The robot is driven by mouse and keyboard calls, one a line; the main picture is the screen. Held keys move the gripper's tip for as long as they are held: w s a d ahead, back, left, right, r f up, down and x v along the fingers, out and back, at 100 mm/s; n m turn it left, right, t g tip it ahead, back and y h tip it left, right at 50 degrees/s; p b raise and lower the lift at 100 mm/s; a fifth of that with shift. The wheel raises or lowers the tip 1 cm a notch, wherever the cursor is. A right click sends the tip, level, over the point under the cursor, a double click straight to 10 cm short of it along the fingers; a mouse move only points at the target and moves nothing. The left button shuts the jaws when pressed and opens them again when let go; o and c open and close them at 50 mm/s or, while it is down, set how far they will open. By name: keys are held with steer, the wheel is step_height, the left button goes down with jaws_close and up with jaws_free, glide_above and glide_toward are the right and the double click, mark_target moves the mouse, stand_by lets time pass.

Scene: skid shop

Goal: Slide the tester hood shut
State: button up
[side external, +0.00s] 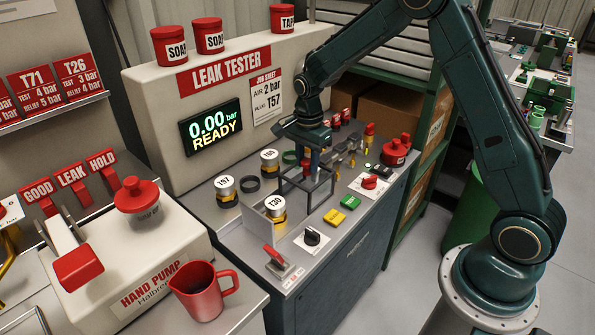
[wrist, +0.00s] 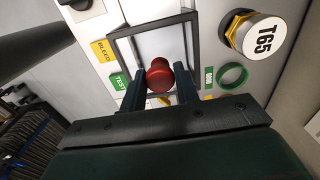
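The tester hood is a dark open-looking frame with clear sides (side external: 332,190) on the leak tester's deck. It also shows as a dark rectangular frame (wrist: 195,45) in the wrist view. A round red knob (wrist: 159,75) sits between my fingertips, close against both. My gripper (side external: 307,165) points down at the hood, and it shows in the wrist view (wrist: 161,88). The fingers look shut on the knob. I cannot tell exactly how far the hood has slid.
Fittings marked T30 (side external: 275,207), 197 (side external: 226,190) and T65 (wrist: 262,36) stand near the hood. Yellow (side external: 334,217) and green (side external: 351,202) buttons, a black rotary knob (side external: 312,236) and a red lever (side external: 273,254) lie along the front. A red mushroom button (side external: 370,182) is at the right.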

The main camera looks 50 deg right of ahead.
mark_target(298, 180)
steer(key=shift+a, duration=0.1)
steer(key=shift+a, duration=1.8)
steer(key=shift+a, duration=3.4)
steer(key=shift+a, duration=0.9)
